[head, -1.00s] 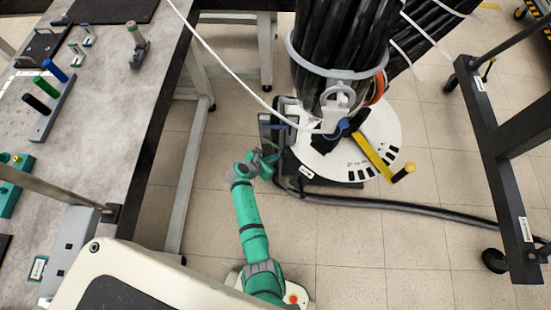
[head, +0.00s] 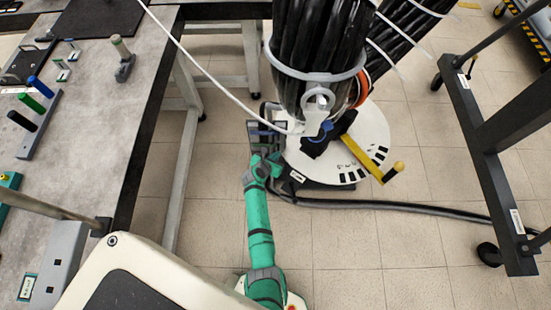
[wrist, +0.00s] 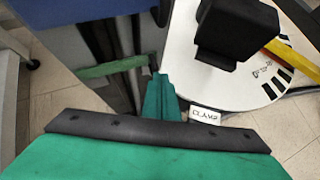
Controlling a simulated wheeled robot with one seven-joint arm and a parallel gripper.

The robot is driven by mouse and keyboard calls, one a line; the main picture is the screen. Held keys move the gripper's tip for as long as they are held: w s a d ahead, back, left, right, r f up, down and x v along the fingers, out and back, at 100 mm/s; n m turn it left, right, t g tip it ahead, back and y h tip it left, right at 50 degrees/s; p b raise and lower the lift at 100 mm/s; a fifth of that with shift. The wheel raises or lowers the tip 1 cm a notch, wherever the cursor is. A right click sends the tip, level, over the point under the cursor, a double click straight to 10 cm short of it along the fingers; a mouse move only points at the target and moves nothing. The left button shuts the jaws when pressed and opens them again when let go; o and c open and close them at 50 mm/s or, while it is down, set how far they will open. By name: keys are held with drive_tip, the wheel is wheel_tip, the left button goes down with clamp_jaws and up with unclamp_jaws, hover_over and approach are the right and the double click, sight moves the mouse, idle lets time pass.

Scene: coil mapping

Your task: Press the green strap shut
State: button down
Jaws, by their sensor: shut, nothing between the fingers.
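The green strap (wrist: 112,67) lies as a narrow bar across dark upright parts of a grey block, left of centre in the wrist view. Its right end is close to the fingertips of my gripper (wrist: 161,78); I cannot tell whether they touch. The gripper is shut and empty. In the head view my gripper (head: 272,160) is at the near side of the grey block (head: 262,133), left of the white round base. The strap cannot be made out in the head view, where the arm and block crowd that spot.
A white disc base (head: 368,135) with a yellow handle (head: 365,160) stands right of the block, under a bundle of black cables (head: 312,50). A "CLAMP" label (wrist: 206,115) is near the fingers. A workbench (head: 85,130) is left; a black cart frame (head: 490,150) is right.

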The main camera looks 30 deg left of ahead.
drive_tip(key=shift+w, duration=0.3)
idle(0.4)
drive_tip(key=shift+s+a, duration=0.1)
drive_tip(key=s+d+r+m+y, duration=0.1)
drive_tip(key=s+d+r+m, duration=0.35)
drive_tip(key=s, duration=0.45)
drive_tip(key=s+d+r+m+t, duration=0.1)
drive_tip(key=s+d+r+m, duration=0.25)
drive_tip(key=s+m, duration=0.4)
drive_tip(key=s+d+r+m+y, duration=0.1)
drive_tip(key=s+d+r+m, duration=0.3)
drive_tip(key=s, duration=0.7)
drive_tip(key=s+d+r+m+t, duration=0.1)
drive_tip(key=s+d+r+m, duration=0.3)
drive_tip(key=r+m, duration=0.2)
drive_tip(key=s+d+r+m+t+h, duration=0.1)
drive_tip(key=s+d+r+m+t, duration=0.1)
drive_tip(key=s+d+r+m, duration=0.2)
drive_tip(key=s+d+r+m+t+h, duration=0.1)
drive_tip(key=s+d+r+m, duration=0.2)
drive_tip(key=r+m, duration=0.7)
wheel_tip(320, 180, up, 4)
drive_tip(key=shift+s+d+f+t, duration=0.2)
drive_tip(key=shift+s+d+t, duration=0.15)
drive_tip(key=shift+d, duration=0.5)
